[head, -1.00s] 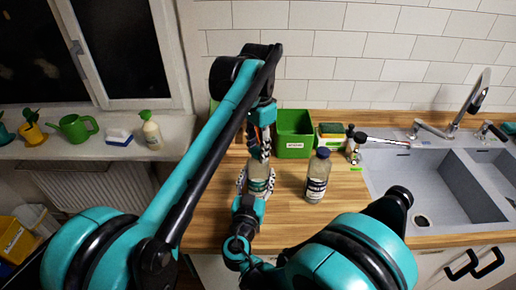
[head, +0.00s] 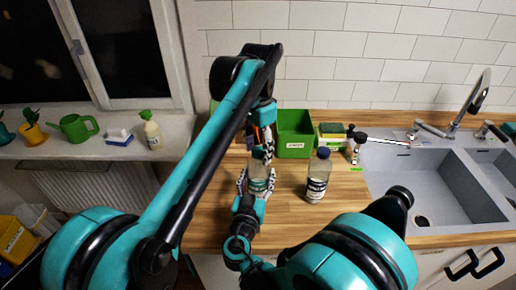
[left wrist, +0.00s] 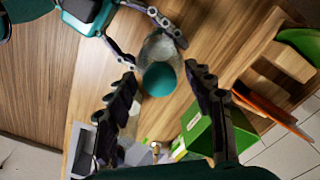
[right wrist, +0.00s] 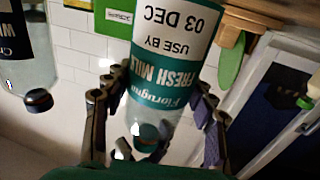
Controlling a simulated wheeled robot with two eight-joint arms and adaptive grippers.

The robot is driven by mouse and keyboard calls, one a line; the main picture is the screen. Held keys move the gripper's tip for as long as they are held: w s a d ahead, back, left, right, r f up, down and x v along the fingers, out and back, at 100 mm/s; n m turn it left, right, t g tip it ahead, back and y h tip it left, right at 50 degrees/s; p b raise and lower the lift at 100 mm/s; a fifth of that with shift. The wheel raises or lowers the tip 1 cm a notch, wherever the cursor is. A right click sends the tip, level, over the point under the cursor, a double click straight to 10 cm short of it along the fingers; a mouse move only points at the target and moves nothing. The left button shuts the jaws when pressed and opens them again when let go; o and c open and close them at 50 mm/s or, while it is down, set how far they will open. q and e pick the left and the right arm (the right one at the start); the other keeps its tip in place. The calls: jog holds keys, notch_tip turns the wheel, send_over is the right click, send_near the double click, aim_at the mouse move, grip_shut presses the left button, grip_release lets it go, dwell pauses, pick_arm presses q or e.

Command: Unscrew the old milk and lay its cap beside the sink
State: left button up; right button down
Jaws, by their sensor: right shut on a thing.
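A clear milk bottle (head: 258,174) with a teal-and-white label stands on the wooden counter. In the right wrist view the label on the bottle (right wrist: 165,60) reads "Fresh Milk" and "Use by 03 DEC". Its teal cap (left wrist: 160,78) sits on the neck; the cap also shows in the right wrist view (right wrist: 147,135). My right gripper (head: 257,182) is shut around the bottle's body. My left gripper (left wrist: 159,73) points down over the bottle, its fingers spread apart on both sides of the cap without touching it. A sink (head: 440,185) is at the right.
A green bin (head: 294,150) and a sponge on a box (head: 332,130) stand at the back. Small items (head: 356,150) stand by the sink. The front right counter is bare.

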pick_arm(q)
jog(key=shift+r, duration=0.1)
notch_tip(320, 180, up, 4)
jog(key=shift+r, duration=0.15)
jog(key=shift+c, duration=0.5)
jog(key=m, duration=0.2)
jog(key=r+m, duration=0.1)
jog(key=m, duration=0.1)
jog(key=r+m, duration=0.1)
jog(key=m, duration=0.3)
jog(key=r+m, duration=0.1)
jog(key=m, duration=0.1)
jog(key=shift+m, duration=0.4)
jog(key=shift+r+m, duration=0.1)
jog(key=shift+m, duration=0.6)
notch_tip(320, 180, down, 8)
jog(key=shift+r, duration=0.1)
